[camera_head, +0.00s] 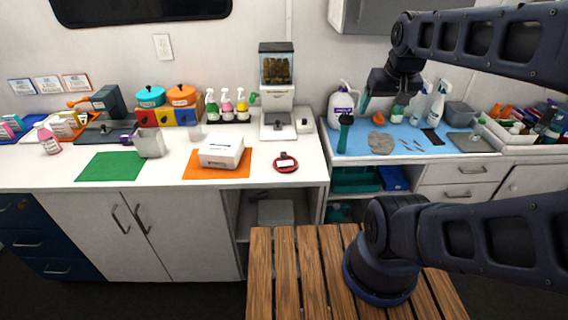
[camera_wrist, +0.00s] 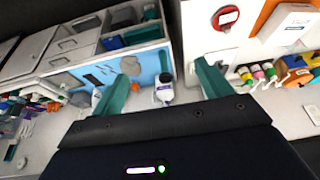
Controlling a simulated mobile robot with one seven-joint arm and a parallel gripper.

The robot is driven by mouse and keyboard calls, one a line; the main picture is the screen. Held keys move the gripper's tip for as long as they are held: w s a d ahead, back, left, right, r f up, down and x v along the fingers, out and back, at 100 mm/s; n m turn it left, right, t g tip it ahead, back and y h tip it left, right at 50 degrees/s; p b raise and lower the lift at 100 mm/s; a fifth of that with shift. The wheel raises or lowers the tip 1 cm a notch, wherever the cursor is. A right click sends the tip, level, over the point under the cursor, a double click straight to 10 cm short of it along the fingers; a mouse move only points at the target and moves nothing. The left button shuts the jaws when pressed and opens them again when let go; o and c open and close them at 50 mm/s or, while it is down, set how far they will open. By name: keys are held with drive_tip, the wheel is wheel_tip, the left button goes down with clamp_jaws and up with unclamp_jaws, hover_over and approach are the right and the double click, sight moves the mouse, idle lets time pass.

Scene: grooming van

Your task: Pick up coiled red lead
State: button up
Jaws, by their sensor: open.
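The coiled red lead (camera_head: 286,163) lies on the white counter, right of the orange mat, with a dark clip and a white tag on it. In the wrist view the red lead (camera_wrist: 226,18) shows at the top, right of centre, beyond the right finger. My gripper (camera_head: 378,106) is raised over the blue-matted counter, to the right of and above the lead, and well apart from it. In the wrist view my gripper (camera_wrist: 165,66) has its two teal fingers spread with nothing held between them.
A white box (camera_head: 221,152) sits on the orange mat (camera_head: 203,172) left of the lead. A treat dispenser (camera_head: 277,95) stands behind the lead. A dark green cylinder (camera_head: 345,134) and a white jug (camera_head: 341,108) stand to its right, across a gap between counters.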

drive_tip(key=o, duration=0.4)
drive_tip(key=n+g, duration=0.5)
drive_tip(key=n, duration=1.4)
hover_over(285, 161)
wheel_tip(285, 161, down, 21)
drive_tip(key=shift+w+f, duration=0.1)
drive_tip(key=shift+f, duration=4.85)
